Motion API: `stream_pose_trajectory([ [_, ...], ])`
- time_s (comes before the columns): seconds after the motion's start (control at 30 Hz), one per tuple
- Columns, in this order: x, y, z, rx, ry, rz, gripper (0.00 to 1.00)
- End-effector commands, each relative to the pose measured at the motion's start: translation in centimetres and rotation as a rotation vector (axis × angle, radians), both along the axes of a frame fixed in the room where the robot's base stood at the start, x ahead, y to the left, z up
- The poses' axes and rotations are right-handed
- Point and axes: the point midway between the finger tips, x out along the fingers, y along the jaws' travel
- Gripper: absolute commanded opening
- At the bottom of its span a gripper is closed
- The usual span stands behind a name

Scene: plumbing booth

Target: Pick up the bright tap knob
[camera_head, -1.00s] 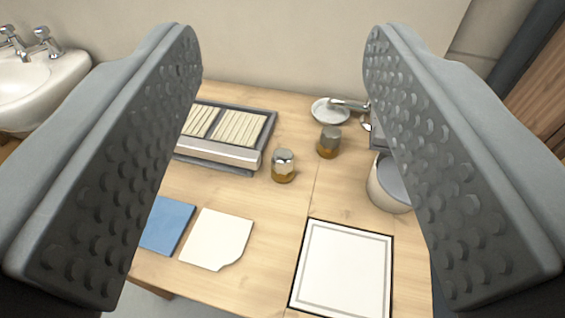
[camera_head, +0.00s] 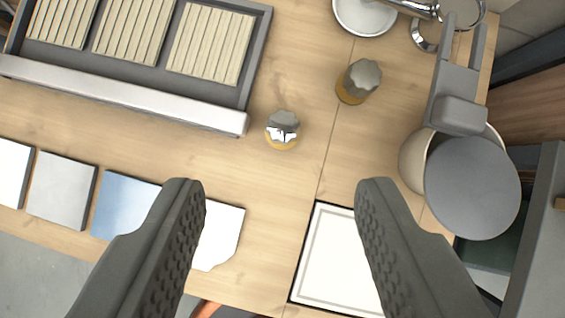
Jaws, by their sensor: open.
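The bright tap knob (camera_head: 283,128) has a shiny chrome top and a brass-coloured base. It stands on the wooden table near the middle of the view. A duller grey knob (camera_head: 359,80), also with a brass-coloured base, stands to its right and a little farther back. My gripper (camera_head: 279,188) is open and empty. Its two fingers reach up from the bottom of the view, one to each side of the bright knob's column. The knob lies beyond the fingertips, not between them.
A grey tray with ribbed blocks (camera_head: 256,62) is at upper left. A white dish (camera_head: 364,14) with chrome parts is at the top. A cream pot (camera_head: 414,160) with a grey disc is at right. Coloured tiles (camera_head: 62,188) lie at left; a framed white square (camera_head: 338,258) lies at lower right.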

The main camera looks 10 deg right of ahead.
Motion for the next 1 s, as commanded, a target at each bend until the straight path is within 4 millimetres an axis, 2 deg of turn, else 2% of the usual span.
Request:
stream_pose_trajectory([
  [0.03, 1.0, 0.0, -0.7, 0.0, 0.053, 0.0, 0.49],
  [0.2, 3.4, 0.1, -2.9, 0.0, 0.232, 0.0, 0.49],
  [0.5, 6.6, 0.1, -6.1, -0.001, 0.502, 0.0, 0.49],
  [0.77, 7.3, 0.1, -7.2, -0.002, 0.581, 0.0, 0.49],
  [0.87, 7.3, 0.1, -8.3, -0.002, 0.584, 0.0, 0.49],
  [1.0, 7.3, 0.1, -10.8, -0.002, 0.584, 0.0, 0.49],
])
